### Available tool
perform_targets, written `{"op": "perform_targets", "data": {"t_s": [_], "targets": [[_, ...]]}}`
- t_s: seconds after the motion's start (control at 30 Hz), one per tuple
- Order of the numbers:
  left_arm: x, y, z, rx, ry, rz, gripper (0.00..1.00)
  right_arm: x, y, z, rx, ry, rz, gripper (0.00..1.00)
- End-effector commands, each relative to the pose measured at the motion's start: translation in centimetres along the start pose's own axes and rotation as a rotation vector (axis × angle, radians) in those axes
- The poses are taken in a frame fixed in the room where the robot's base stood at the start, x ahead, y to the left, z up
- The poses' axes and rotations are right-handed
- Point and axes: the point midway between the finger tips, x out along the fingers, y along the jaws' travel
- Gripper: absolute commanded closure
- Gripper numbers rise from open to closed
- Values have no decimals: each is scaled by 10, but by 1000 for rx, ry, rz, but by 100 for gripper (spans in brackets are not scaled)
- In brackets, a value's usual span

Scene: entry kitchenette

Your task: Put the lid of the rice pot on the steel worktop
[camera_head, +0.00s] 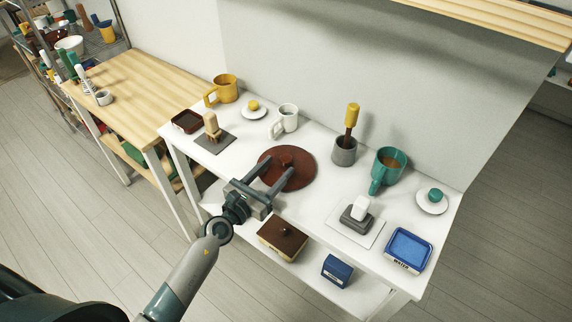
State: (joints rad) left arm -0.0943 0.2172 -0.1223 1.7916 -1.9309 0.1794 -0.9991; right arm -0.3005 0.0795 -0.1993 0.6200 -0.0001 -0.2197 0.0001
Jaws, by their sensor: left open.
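A round, flat, dark red-brown disc (304,168) with a small knob in its middle looks like the lid. It lies near the middle of the white table (320,203); I cannot tell whether a pot is under it. My left gripper (280,165) is open, its two fingers reaching over the near left part of the disc toward the knob. The fingers hide part of the disc, and I cannot tell whether they touch it. No surface here is clearly a steel worktop. My right gripper is not in view.
A yellow mug (227,89), a white mug (288,118), a grey cup with a yellow-handled tool (344,152), a teal mug (388,168) and a blue tray (409,249) surround the disc. A wooden table (133,98) stands at left. A wall closes the back.

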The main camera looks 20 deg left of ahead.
Motion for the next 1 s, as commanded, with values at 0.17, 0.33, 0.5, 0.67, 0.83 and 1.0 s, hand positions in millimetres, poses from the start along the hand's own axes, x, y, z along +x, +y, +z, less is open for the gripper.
{"op": "perform_targets", "data": {"t_s": [0.17, 0.33, 0.5, 0.67, 0.83, 1.0], "targets": [[24, -1, 4, 0, -1, 0, 50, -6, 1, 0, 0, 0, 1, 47], [33, -1, 3, 1, -1, 1, 50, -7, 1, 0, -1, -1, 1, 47], [34, -1, 3, 0, 0, 1, 50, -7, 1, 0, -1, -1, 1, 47], [33, -1, 3, 0, 0, 1, 50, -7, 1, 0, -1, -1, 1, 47], [33, -1, 3, 1, 0, 0, 59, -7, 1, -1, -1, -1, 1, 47], [33, -1, 3, 1, 0, 0, 96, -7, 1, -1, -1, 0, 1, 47]]}}
